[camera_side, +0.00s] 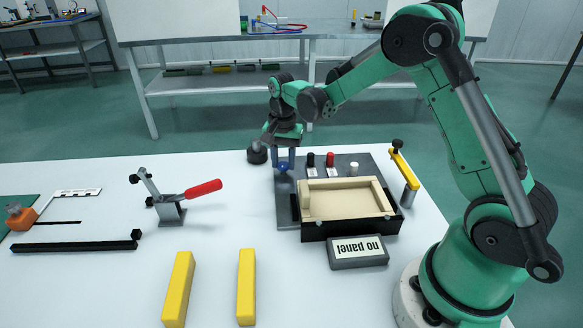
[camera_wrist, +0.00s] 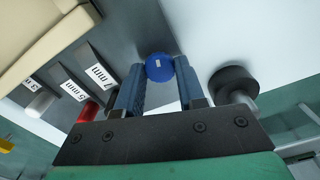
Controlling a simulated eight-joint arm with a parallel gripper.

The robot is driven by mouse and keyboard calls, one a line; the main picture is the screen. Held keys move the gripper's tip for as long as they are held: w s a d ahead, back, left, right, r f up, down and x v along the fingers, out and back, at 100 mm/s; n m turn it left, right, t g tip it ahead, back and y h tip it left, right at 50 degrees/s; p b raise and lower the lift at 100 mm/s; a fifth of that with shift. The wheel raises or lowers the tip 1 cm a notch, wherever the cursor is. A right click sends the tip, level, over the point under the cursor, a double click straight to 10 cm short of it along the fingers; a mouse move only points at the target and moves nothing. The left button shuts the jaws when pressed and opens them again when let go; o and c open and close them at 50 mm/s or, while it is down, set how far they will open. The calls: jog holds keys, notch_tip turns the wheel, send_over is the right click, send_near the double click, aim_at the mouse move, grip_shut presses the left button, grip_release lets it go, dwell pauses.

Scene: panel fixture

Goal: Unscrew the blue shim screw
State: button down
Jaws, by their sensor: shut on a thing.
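The blue shim screw (camera_side: 283,167) is at the left back part of the grey fixture plate. In the wrist view its round blue head (camera_wrist: 159,67) shows between my fingertips. My gripper (camera_side: 284,163) points down over it, with its two blue-grey fingers (camera_wrist: 158,78) shut on the head. The screw's shaft and the hole under it are hidden. The fixture plate (camera_side: 287,210) lies flat on the white table and carries a cream tray-like block (camera_side: 345,208) in a black frame.
Black (camera_side: 311,160), red (camera_side: 330,160) and white (camera_side: 354,169) knobs stand right of the screw with size labels. A yellow-topped clamp post (camera_side: 404,170) is at the right.

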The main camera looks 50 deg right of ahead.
aim_at(283, 164)
jog(key=n, duration=0.5)
jog(key=shift+n, duration=0.3)
jog(key=n, duration=1.2)
jog(key=shift+n, duration=0.3)
jog(key=n, duration=0.5)
jog(key=shift+n, duration=0.4)
jog(key=c, duration=0.5)
grip_release()
jog(key=shift+r, duration=2.85)
